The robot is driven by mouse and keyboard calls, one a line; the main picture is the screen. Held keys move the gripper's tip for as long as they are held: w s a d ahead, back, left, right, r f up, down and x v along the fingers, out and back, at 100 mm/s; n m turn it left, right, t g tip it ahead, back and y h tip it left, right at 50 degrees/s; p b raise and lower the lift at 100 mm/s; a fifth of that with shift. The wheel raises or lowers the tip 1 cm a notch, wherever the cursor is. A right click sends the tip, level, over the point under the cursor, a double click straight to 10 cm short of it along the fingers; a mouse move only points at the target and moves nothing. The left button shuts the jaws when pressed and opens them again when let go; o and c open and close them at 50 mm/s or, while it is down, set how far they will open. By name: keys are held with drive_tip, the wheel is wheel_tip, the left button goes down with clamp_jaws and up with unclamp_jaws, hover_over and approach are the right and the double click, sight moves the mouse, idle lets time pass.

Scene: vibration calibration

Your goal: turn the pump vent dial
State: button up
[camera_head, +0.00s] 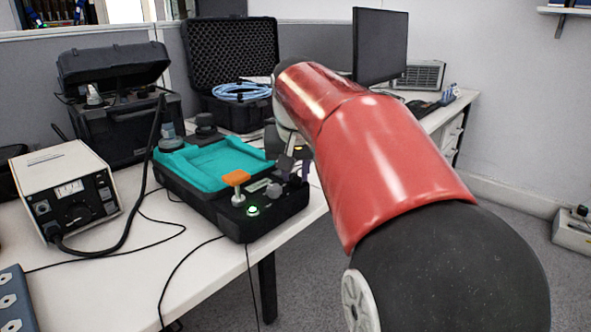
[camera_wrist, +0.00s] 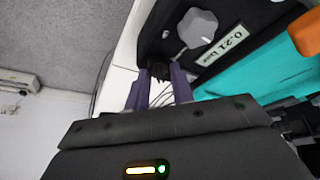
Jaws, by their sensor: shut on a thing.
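The pump (camera_head: 264,232) is a black case with a teal top on the white table, in the middle of the head view. My gripper (camera_head: 301,170) is at its right front corner, partly hidden by my arm. In the wrist view my purple fingers (camera_wrist: 160,78) are shut on a small black ribbed dial (camera_wrist: 158,68) near the pump's edge. This seems to be the vent dial; its marking is not visible.
An orange handle (camera_head: 236,178) and a green-lit button (camera_head: 252,211) are on the pump's front. A white instrument box (camera_head: 70,190) stands left, with cables across the table. Open black cases (camera_head: 120,120) stand behind. A monitor (camera_head: 380,45) is beyond my arm.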

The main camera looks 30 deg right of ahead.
drive_tip(key=o, duration=0.7)
drive_tip(key=p+v, duration=0.1)
drive_tip(key=v, duration=0.6)
drive_tip(key=shift+r, duration=0.4)
drive_tip(key=shift+s+a, duration=0.15)
drive_tip(key=shift+s, duration=0.05)
drive_tip(key=s+a+f+n+y, duration=0.1)
drive_tip(key=s+a+f+n, duration=0.1)
drive_tip(key=s+a+f, duration=0.4)
drive_tip(key=s+a+f+n+t+y, duration=0.1)
drive_tip(key=s+a+f+n, duration=0.2)
drive_tip(key=s+f, duration=0.8)
wheel_tip(320, 180, down, 3)
drive_tip(key=a, duration=0.2)
drive_tip(key=shift+a, duration=0.4)
